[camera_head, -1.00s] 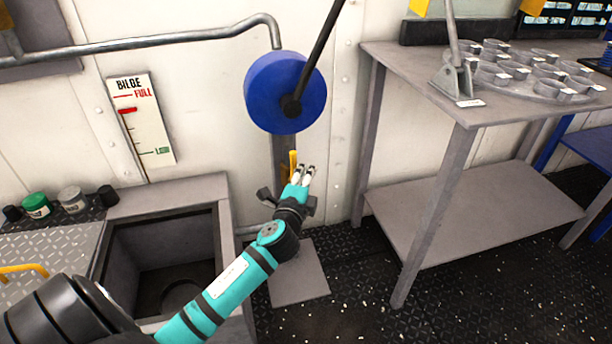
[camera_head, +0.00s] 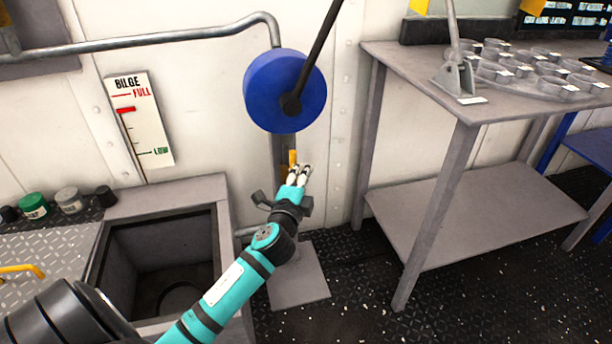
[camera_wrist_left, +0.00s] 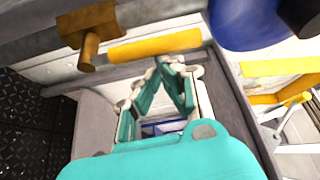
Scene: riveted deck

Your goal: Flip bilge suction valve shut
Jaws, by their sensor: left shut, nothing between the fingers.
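The valve's yellow lever (camera_head: 292,157) shows as a short upright strip in the head view, below the blue wheel and just behind my left gripper (camera_head: 300,173). In the left wrist view the yellow lever (camera_wrist_left: 155,45) extends right from a brass valve body (camera_wrist_left: 90,36) on a pale pipe, running roughly along the pipe. My left gripper (camera_wrist_left: 178,66) is shut and empty, its fingertips close to the lever; I cannot tell whether they touch it. My right gripper is not in view.
The blue wheel (camera_head: 284,90) with a dark rod stands directly above the gripper. An open bilge well (camera_head: 160,190) lies left, below the bilge gauge (camera_head: 140,120). A grey table (camera_head: 420,85) with round metal parts stands right. Some dark floor (camera_head: 345,290) is clear.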

